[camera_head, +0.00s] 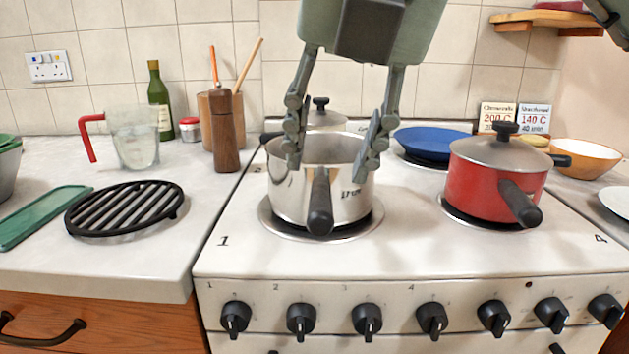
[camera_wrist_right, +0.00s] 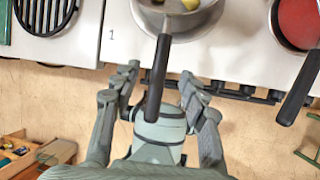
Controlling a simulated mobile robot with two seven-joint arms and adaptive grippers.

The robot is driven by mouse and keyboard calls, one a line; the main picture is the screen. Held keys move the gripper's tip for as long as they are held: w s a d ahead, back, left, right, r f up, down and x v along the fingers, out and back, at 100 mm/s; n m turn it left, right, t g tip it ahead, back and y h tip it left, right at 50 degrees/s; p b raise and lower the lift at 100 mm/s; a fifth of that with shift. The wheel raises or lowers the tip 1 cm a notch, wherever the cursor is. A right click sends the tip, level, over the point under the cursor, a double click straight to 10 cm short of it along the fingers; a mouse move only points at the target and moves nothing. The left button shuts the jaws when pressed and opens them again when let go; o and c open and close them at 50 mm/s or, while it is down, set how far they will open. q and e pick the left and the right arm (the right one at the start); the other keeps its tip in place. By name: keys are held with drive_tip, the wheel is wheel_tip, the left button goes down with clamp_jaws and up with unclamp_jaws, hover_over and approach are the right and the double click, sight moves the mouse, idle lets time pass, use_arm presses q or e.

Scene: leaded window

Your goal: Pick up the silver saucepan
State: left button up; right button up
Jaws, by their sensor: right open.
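The silver saucepan (camera_head: 289,190) stands upright on the front left hob ring, its black handle (camera_head: 320,204) pointing toward me. My right gripper (camera_head: 331,160) is open, coming down from above, with its two fingers spread to either side of the handle's line in front of the pan. In the right wrist view the handle (camera_wrist_right: 157,78) lies between the open fingers of the right gripper (camera_wrist_right: 162,84). The pan (camera_wrist_right: 182,27) holds yellowish pieces there. Whether the fingers touch the pan cannot be told.
A red lidded pan (camera_head: 482,188) stands on the right ring. A lidded pot (camera_head: 325,118) and a blue plate (camera_head: 432,142) are behind. A pepper mill (camera_head: 225,140) and black trivet (camera_head: 125,207) are on the left counter. The hob's front strip is clear.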

sight(323, 187)
drive_tip(key=shift+x, duration=0.95)
drive_tip(key=shift+p+x, duration=0.5)
drive_tip(key=shift+x, duration=1.85)
drive_tip(key=shift+s, duration=0.2)
clamp_jaws()
use_arm(q)
wheel_tip(323, 187, down, 2)
drive_tip(key=shift+s+d+f, duration=0.1)
drive_tip(key=shift+s, duration=0.05)
